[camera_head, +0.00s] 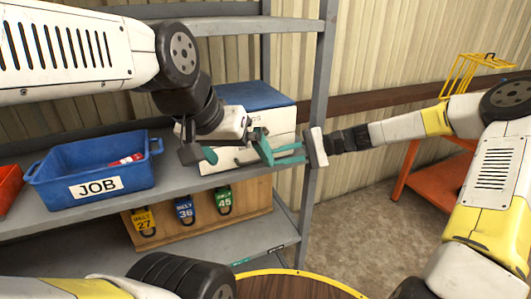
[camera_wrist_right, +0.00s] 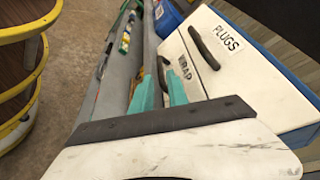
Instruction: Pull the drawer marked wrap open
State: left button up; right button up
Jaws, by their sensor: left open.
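The drawer marked WRAP (camera_wrist_right: 187,84) is the lower white drawer of a small blue-topped cabinet; its dark handle (camera_wrist_right: 163,72) shows between my right fingers in the right wrist view. It looks closed. The cabinet (camera_head: 256,92) stands on the shelf in the head view, its front partly hidden by my grippers. My right gripper (camera_head: 262,156) reaches in from the right, its teal fingers apart at the drawer front; contact with the handle is unclear. It also shows in the right wrist view (camera_wrist_right: 160,88). My left gripper (camera_head: 237,154) is open in front of the cabinet, empty.
The PLUGS drawer (camera_wrist_right: 232,55) is above the WRAP one. A blue JOB bin (camera_head: 60,170) stands left on the shelf (camera_head: 95,215), and an orange bin (camera_head: 8,186) beside it. A steel post (camera_head: 322,80) rises right of the cabinet. A round yellow-rimmed table (camera_head: 290,285) is in front.

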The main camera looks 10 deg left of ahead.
aim_at(258, 161)
jog(key=x, duration=0.8)
jog(key=shift+d, duration=0.1)
grip_shut()
dwell(1.2)
